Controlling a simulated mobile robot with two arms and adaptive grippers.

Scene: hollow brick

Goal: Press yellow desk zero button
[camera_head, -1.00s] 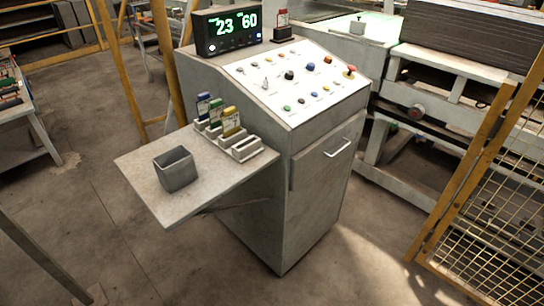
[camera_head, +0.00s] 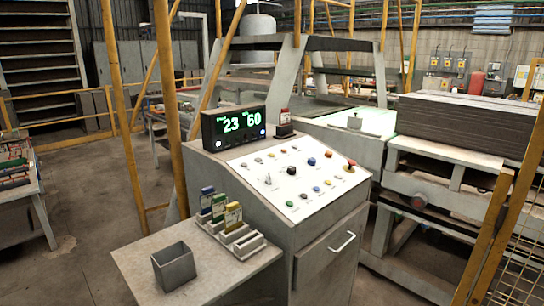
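The grey control desk (camera_head: 318,250) stands in the middle of the view with a sloped white button panel (camera_head: 275,187). The panel carries several small buttons and knobs. A black knob (camera_head: 291,170) is near the middle, and a red mushroom button (camera_head: 351,164) is at the right edge. The labels are too small to read, so I cannot tell which button is the desk zero. Neither of my grippers is in view.
A display (camera_head: 234,125) reading 23 and 60 stands on the desk top. A side shelf (camera_head: 135,262) holds a grey bin (camera_head: 174,267) and a card rack (camera_head: 240,243).

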